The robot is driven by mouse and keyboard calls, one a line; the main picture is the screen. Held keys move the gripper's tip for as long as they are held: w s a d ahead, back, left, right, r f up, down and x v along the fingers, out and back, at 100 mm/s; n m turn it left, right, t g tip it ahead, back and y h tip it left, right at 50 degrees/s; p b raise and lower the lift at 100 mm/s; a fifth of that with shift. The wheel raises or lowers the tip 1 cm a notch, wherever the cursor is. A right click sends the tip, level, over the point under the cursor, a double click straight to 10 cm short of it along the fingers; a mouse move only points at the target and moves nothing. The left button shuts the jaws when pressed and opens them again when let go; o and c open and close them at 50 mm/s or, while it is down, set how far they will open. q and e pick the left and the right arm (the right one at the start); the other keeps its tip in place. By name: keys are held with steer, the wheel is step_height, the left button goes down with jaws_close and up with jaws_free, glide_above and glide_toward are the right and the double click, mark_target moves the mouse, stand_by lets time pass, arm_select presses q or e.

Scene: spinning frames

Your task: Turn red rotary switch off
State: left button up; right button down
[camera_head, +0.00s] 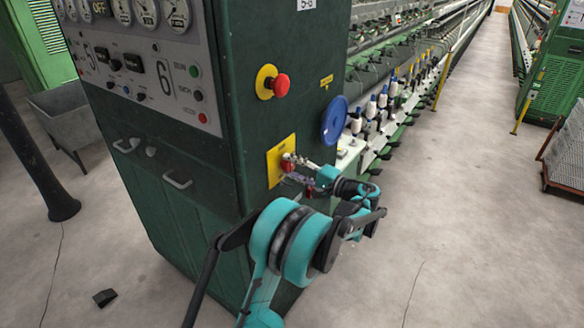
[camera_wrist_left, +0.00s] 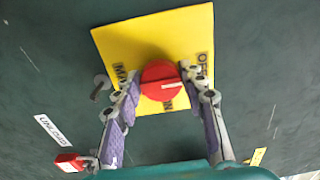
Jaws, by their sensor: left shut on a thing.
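The red rotary switch (camera_head: 287,164) sits on a yellow plate (camera_head: 275,175) on the side of the dark green machine cabinet. In the left wrist view the red switch (camera_wrist_left: 158,88) is round with a white pointer line directed to the right of the picture. The yellow plate (camera_wrist_left: 120,42) there carries dark lettering, with "OFF" on its right side. My left gripper (camera_head: 296,168) is shut on the switch, with one finger on each side of it in the wrist view (camera_wrist_left: 161,78). My right gripper is not in view.
A red push button on a yellow base (camera_head: 281,85) is above the plate. A blue disc (camera_head: 334,121) is to the right. A red padlock-like part (camera_wrist_left: 70,162) shows at the lower left of the wrist view. The aisle floor (camera_head: 450,230) at right is clear.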

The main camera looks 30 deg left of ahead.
arm_select(q)
steer(key=o, duration=1.1)
steer(key=shift+f, duration=0.1)
steer(key=shift+o, duration=0.2)
steer(key=shift+d, duration=0.15)
steer(key=d, duration=1.1)
steer(key=shift+s+d, duration=0.4)
steer(key=shift+s, duration=0.05)
